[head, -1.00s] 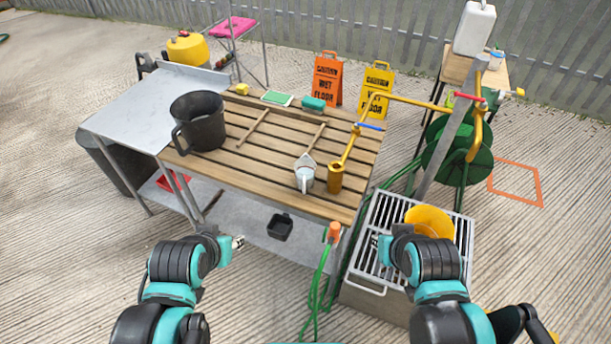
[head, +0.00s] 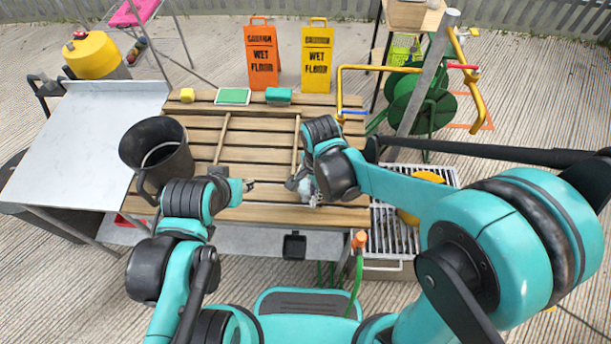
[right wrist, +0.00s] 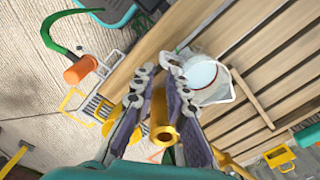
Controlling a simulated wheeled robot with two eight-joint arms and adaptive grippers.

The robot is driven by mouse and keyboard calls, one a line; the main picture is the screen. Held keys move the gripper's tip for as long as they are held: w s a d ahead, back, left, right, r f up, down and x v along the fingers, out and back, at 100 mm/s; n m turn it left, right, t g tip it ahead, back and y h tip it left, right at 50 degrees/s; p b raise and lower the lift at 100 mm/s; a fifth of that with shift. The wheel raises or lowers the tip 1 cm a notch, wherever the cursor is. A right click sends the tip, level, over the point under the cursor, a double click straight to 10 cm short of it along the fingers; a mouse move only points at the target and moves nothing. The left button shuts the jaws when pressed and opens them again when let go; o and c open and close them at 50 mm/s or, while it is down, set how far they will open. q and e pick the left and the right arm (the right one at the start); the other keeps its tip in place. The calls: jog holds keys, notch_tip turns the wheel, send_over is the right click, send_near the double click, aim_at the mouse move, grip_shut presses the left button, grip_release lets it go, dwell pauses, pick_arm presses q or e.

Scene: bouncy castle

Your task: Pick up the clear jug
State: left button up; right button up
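The clear jug (right wrist: 207,80) shows in the right wrist view, whitish and see-through, on the slatted wooden table, its handle toward my right gripper. In the head view my right arm mostly hides the jug. My right gripper also shows in the head view (head: 302,186), low over the table's front. My left gripper (head: 248,185) hangs near the table's front edge, away from the jug; its finger opening is too small to judge.
A brass-coloured spout (right wrist: 163,128) appears between my right fingers in the wrist view, close by. A black bucket (head: 155,150) stands on the table's left. A yellow pipe (head: 375,68) and a grey post (head: 428,75) stand right. Caution signs (head: 262,55) stand behind.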

aim_at(313, 205)
jog(key=shift+a+f, duration=0.1)
jog(key=shift+f, duration=0.2)
notch_tip(313, 205, down, 3)
jog(key=shift+r+b, duration=0.15)
jog(key=shift+b, duration=0.55)
notch_tip(313, 205, down, 5)
jog(key=b, duration=0.2)
jog(key=shift+a+b, duration=0.15)
jog(key=shift+b, duration=0.25)
jog(key=shift+r, duration=0.15)
grip_shut()
